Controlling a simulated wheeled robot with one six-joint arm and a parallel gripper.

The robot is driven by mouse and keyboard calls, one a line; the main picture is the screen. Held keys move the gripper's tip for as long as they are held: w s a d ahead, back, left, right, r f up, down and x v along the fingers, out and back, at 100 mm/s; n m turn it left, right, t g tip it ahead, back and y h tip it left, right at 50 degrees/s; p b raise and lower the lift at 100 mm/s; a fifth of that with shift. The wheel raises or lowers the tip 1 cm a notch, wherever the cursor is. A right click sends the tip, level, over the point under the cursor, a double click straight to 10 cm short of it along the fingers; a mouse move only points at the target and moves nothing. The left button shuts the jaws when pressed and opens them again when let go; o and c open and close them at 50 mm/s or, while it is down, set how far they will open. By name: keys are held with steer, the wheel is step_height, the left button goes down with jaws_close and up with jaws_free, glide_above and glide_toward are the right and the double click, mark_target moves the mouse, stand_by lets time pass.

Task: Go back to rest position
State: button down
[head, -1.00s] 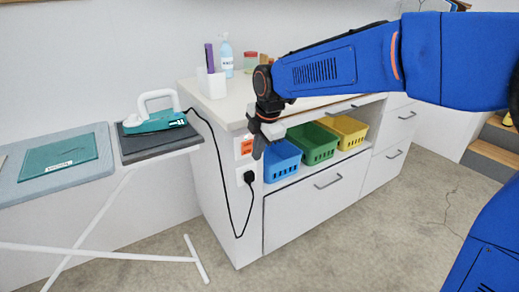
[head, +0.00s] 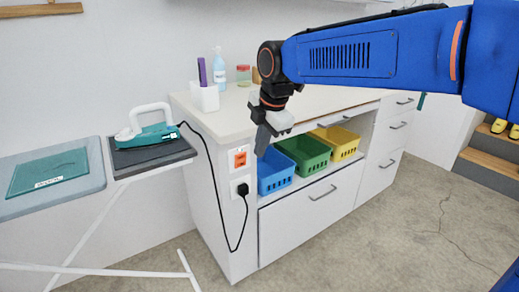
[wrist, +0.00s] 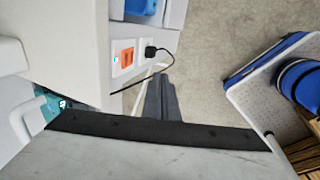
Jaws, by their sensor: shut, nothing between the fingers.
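My gripper (head: 264,138) hangs pointing down in front of the near corner of the white cabinet (head: 225,205) in the head view, over the left end of the open shelf. Its fingers (wrist: 160,98) are closed together and empty in the wrist view. The blue arm reaches in from the upper right of the head view. An orange switch (head: 240,160) and an outlet with a black plug (head: 243,190) are on the cabinet's side. Both also show in the wrist view, the plug (wrist: 151,51) beside the orange switch (wrist: 127,57).
Blue (head: 275,172), green (head: 306,155) and yellow (head: 337,142) baskets stand in the shelf. A teal iron (head: 150,134) rests on the ironing board (head: 88,185) at left, its black cord running to the plug. Bottles stand on the countertop. Wooden steps (head: 490,153) are at right. Floor in front is clear.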

steer(key=s+d+f+m+t+h, duration=0.1)
steer(key=s+d+f+m, duration=0.2)
steer(key=s+d+m, duration=0.7)
steer(key=s+d+f+m, duration=0.3)
steer(key=s+d+m, duration=0.4)
steer(key=d, duration=0.6)
steer(key=s+d+f+m+h, duration=0.1)
steer(key=s+d+f+m, duration=0.4)
steer(key=s+f+m, duration=0.2)
steer(key=shift+s+d+m+t, duration=0.2)
steer(key=shift+s+m+t, duration=0.15)
steer(key=shift+s, duration=0.45)
steer(key=shift+r, duration=0.1)
